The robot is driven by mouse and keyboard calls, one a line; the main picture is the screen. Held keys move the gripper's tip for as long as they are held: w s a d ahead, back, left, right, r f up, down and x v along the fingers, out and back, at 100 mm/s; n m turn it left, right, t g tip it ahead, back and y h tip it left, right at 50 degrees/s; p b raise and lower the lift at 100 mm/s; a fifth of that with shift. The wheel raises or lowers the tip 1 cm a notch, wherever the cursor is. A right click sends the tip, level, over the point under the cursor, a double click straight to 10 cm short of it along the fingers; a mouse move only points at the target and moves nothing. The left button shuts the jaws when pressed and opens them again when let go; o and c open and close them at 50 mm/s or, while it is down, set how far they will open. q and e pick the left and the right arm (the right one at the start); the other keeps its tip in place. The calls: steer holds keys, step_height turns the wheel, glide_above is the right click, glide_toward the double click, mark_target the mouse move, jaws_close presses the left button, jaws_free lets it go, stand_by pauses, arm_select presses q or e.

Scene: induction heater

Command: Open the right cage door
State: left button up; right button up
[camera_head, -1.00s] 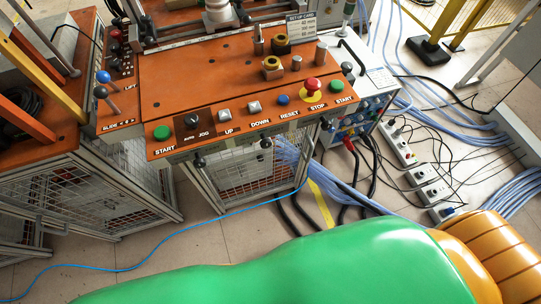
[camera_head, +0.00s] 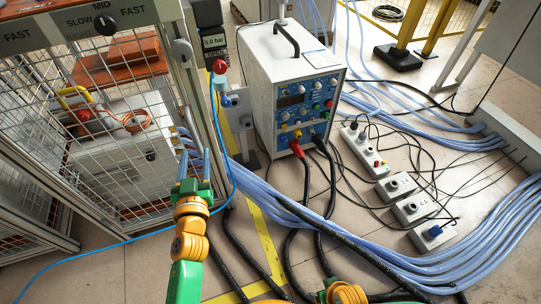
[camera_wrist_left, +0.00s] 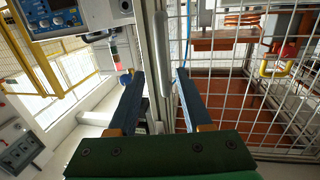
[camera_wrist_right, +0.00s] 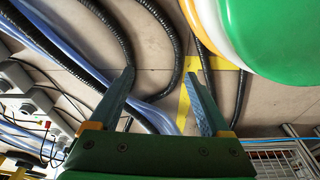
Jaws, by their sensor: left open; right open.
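The cage door (camera_head: 88,62) is a wire-mesh panel in a grey metal frame at the left of the head view. Its mesh also shows at the right of the left wrist view (camera_wrist_left: 262,98). A long rounded grey handle (camera_wrist_left: 165,52) stands along the frame there. My left gripper (camera_head: 193,158) is open in front of the cage's right post. In the left wrist view its fingers (camera_wrist_left: 158,76) appear either side of the handle; I cannot tell whether they touch it. My right gripper (camera_wrist_right: 160,88) is open and empty above floor cables, mostly out of the head view.
A white control unit (camera_head: 291,85) with knobs stands right of the cage. Power strips (camera_head: 397,186), black cables and a blue hose bundle (camera_head: 465,262) cover the floor at right. A thin blue hose (camera_head: 218,130) hangs beside the cage post. A copper coil (camera_head: 135,121) shows behind the mesh.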

mark_target(194, 138)
arm_select(q)
steer(key=shift+w+r+t, duration=0.15)
steer(key=shift+w+r, duration=0.1)
steer(key=shift+w, duration=0.25)
steer(key=shift+w+r+t, duration=0.15)
steer(key=shift+w+r, duration=0.05)
steer(key=shift+w, duration=0.25)
steer(key=w, duration=0.2)
steer(key=w+a, duration=0.1)
steer(key=w, duration=0.1)
steer(key=shift+w+f, duration=0.15)
steer(key=shift+w, duration=0.5)
jaws_close()
arm_select(e)
steer(key=shift+w+a+r, duration=0.1)
steer(key=shift+w+r, duration=0.65)
